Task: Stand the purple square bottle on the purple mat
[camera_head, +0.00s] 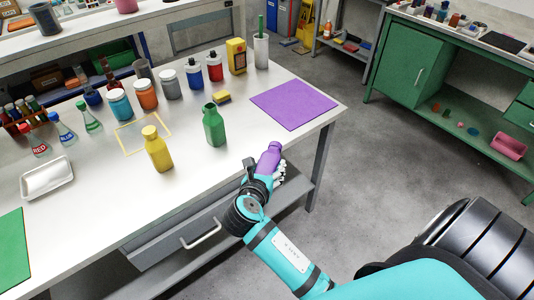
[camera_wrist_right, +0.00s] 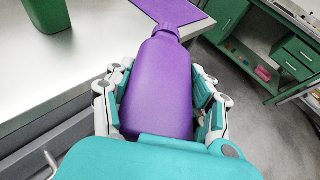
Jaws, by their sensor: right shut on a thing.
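The purple square bottle (camera_head: 269,158) is held by my right gripper (camera_head: 268,175) near the table's front edge, short of the purple mat. In the right wrist view, the bottle (camera_wrist_right: 158,88) stands between the two fingers of the gripper (camera_wrist_right: 160,100), cap pointing away toward the mat. The purple mat (camera_head: 293,105) lies flat and bare on the table's right end; part of it shows in the right wrist view (camera_wrist_right: 178,10) beyond the cap. The bottle's base is hidden by my gripper. My left gripper is not in view.
A green bottle (camera_head: 214,127) and a yellow bottle (camera_head: 157,150) stand left of the bottle on the table (camera_head: 200,178). A yellow sponge (camera_head: 222,97), a grey cup with a green item (camera_head: 261,50) and a yellow box (camera_head: 236,56) stand behind. Several jars line the back.

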